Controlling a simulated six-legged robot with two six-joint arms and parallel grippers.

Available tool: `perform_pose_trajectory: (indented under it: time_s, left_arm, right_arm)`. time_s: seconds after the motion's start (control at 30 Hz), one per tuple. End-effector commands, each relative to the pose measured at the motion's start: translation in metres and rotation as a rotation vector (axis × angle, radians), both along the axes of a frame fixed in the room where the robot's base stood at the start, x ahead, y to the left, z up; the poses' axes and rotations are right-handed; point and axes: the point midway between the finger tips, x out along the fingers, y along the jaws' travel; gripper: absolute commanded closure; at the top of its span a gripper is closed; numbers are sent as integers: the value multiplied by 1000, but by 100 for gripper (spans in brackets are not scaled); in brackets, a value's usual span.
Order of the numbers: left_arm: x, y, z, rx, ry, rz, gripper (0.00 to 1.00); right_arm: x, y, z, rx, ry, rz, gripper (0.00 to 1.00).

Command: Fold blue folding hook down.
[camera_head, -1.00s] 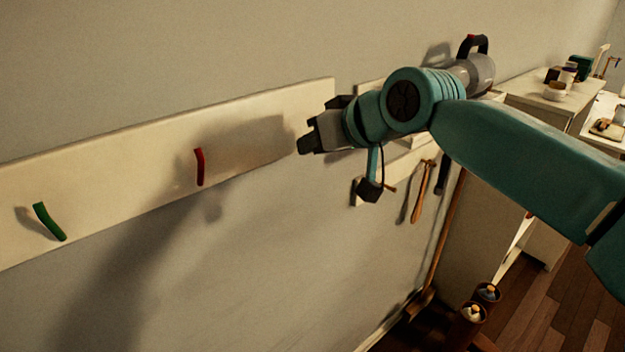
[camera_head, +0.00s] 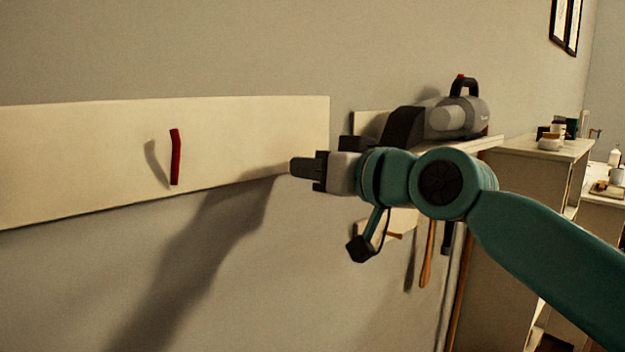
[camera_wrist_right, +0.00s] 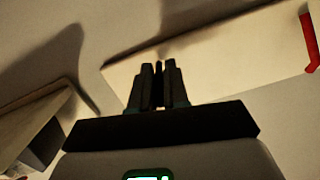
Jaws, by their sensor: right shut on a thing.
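My right gripper (camera_head: 297,167) is in front of the right end of the pale wall board (camera_head: 240,135). Its fingers are nearly together, pointing left in the head view. In the right wrist view, the fingers (camera_wrist_right: 158,88) point at the board (camera_wrist_right: 225,58), with a thin dark strip between them. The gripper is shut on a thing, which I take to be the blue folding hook. The hook itself is not clearly visible, so I cannot tell its angle. My left gripper is not in view.
A red hook (camera_head: 175,157) stands on the board left of the gripper. Behind my right arm are a shelf with a grey machine (camera_head: 460,115), hanging tools (camera_head: 428,252) and a cabinet (camera_head: 505,220). The wall below the board is clear.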

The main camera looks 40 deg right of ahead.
Motion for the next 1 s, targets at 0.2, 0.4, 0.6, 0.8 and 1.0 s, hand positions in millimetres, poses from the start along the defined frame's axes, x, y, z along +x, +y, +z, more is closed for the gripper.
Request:
perform_pose_trajectory:
  time_s: [0.2,0.4,0.6,0.8,1.0]
  left_arm:
    - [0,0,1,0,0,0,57]
    - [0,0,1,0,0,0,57]
    - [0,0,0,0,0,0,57]
    - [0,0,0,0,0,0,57]
    - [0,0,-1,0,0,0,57]
  right_arm:
    - [0,-2,6,2,-18,-7,100]
    - [0,-2,5,2,-17,-6,66]
    - [0,-1,4,2,-12,-5,64]
    - [-7,-2,4,1,-13,-3,64]
    - [-49,-6,8,1,-14,-5,64]
